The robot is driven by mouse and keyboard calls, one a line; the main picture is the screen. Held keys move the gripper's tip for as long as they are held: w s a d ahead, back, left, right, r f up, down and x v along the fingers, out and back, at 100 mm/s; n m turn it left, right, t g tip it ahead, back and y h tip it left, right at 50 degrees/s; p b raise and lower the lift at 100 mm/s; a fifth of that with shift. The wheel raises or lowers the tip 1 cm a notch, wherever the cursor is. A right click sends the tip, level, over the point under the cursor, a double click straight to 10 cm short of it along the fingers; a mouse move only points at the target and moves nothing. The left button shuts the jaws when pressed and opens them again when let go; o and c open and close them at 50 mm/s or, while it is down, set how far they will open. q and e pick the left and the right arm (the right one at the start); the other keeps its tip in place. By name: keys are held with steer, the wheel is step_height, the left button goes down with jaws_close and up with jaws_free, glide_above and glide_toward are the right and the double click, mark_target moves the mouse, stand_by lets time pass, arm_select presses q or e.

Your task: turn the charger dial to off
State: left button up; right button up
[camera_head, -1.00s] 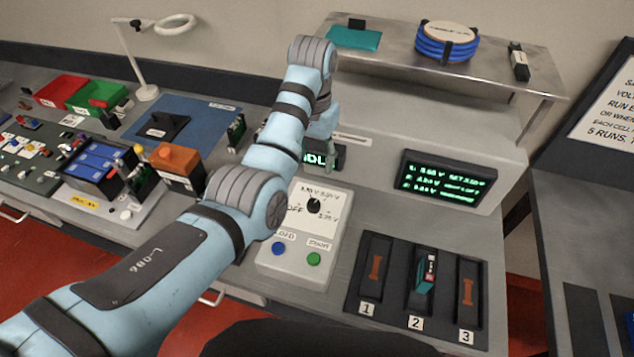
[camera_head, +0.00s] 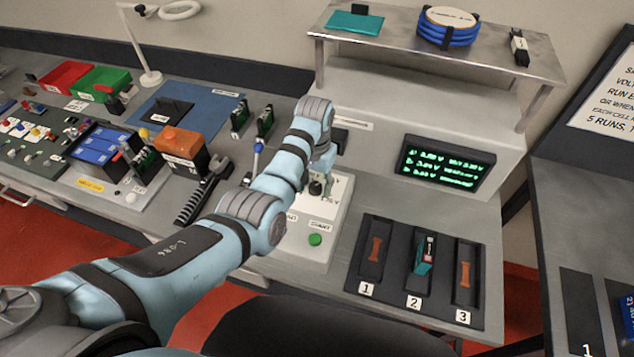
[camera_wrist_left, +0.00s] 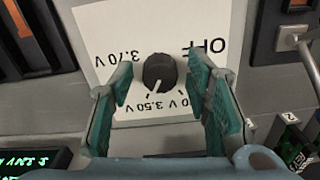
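The charger dial is a round black knob (camera_wrist_left: 158,72) on a white label plate, seen in the left wrist view; it also shows small in the head view (camera_head: 316,187). Its white pointer line aims at the 3.50 V mark. The OFF mark (camera_wrist_left: 203,47) is up and to the right of the knob in the wrist view, where the print appears upside down. My left gripper (camera_wrist_left: 160,86) is open, with one teal finger on each side of the knob and gaps visible between. In the head view the left arm hides part of the label plate. My right gripper is not in view.
A green START button (camera_head: 315,239) is in front of the dial. A rack with three numbered slots (camera_head: 372,283) stands to the right. The display (camera_head: 447,163) and metal shelf (camera_head: 440,47) are behind. An orange-topped battery (camera_head: 178,147) and black tool (camera_head: 203,190) lie left of the arm.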

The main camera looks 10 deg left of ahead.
arm_select(q)
jaws_close()
steer(key=shift+n, duration=0.4)
steer(key=n, duration=0.4)
steer(key=shift+n, duration=0.3)
steer(key=n, duration=0.5)
steer(key=shift+w+n, duration=0.1)
steer(key=shift+n, duration=0.2)
steer(key=n, duration=0.9)
steer(key=shift+n, duration=1.9)
